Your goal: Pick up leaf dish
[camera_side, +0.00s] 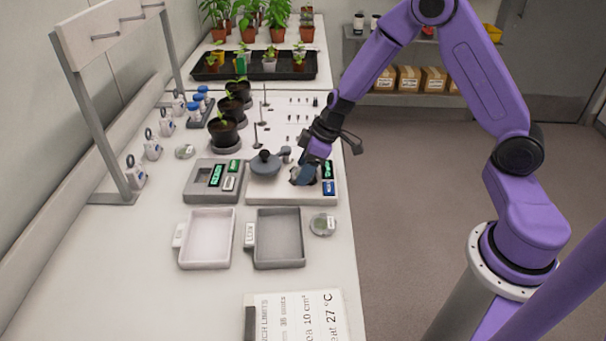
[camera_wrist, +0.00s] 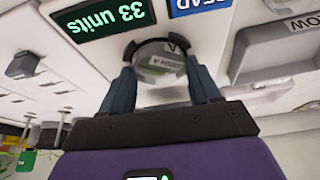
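A small round clear dish (camera_wrist: 160,62) labelled with an A sits at the white reader (camera_wrist: 95,60) in the wrist view. My gripper (camera_wrist: 158,72) has its two dark fingers spread on either side of this dish. Whether the fingers press on its rim cannot be told. In the side view my gripper (camera_side: 303,178) reaches down to the right part of the white reader (camera_side: 290,197) and hides the dish there. Two other dishes with green contents rest on the bench, one (camera_side: 322,224) beside the dark tray and one (camera_side: 185,152) farther back.
A pale tray (camera_side: 183,262) and a dark tray (camera_side: 256,262) lie in front of the reader. A grey device (camera_side: 199,195) stands left of it. Potted seedlings (camera_side: 223,132) and thin metal posts stand behind. A printed sign (camera_side: 300,310) is at the front. The wrist view's green display reads 33 units.

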